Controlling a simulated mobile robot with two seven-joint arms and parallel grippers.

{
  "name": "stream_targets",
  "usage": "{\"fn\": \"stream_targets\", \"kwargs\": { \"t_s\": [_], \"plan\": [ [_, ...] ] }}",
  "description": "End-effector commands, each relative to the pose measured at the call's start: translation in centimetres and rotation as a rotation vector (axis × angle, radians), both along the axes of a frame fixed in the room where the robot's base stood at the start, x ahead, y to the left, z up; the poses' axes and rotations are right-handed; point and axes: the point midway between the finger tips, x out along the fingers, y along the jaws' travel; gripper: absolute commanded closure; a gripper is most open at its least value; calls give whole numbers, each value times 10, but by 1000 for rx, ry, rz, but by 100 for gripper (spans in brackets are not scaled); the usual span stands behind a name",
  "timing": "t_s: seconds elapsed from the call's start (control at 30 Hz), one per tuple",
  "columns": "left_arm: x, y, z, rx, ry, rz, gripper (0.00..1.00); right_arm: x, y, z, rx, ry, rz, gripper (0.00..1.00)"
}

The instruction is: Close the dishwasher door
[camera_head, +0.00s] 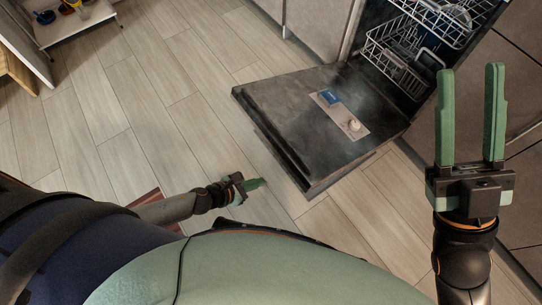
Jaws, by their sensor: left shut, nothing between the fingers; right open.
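The dishwasher door (272,105) is a dark panel lying open and low, reaching out over the floor from the dishwasher (366,20). Its inner side faces up, with a pale strip (340,115) holding a blue piece and a round cap. My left gripper (256,184) is shut and empty, in front of the door's outer edge and to the left of its near corner, apart from it in the picture. My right gripper (470,112) is open and empty, fingers pointing up the picture, to the right of the door and in front of the cabinet fronts.
White wire racks (392,50) with some dishes show inside the dishwasher. Grey cabinet fronts (515,105) stand on the right. An open shelf unit (75,25) with pots is at the upper left. The plank floor (140,100) left of the door is clear.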

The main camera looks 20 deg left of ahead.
Motion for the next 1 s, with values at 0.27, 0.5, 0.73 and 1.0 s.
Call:
{"fn": "stream_targets", "kwargs": {
  "t_s": [0.27,0.5,0.73,1.0],
  "plan": [
    [32,-25,-34,-6,-2,2,100,0,2,-28,-8,14,11,57],
    [64,-50,-65,-7,-1,2,100,1,7,-58,-38,19,5,57],
    [68,-53,-24,-4,-1,1,100,-1,5,-21,-12,16,15,57],
    [70,-54,-19,-5,1,2,100,-1,3,-18,-2,15,15,57]
  ]
}}
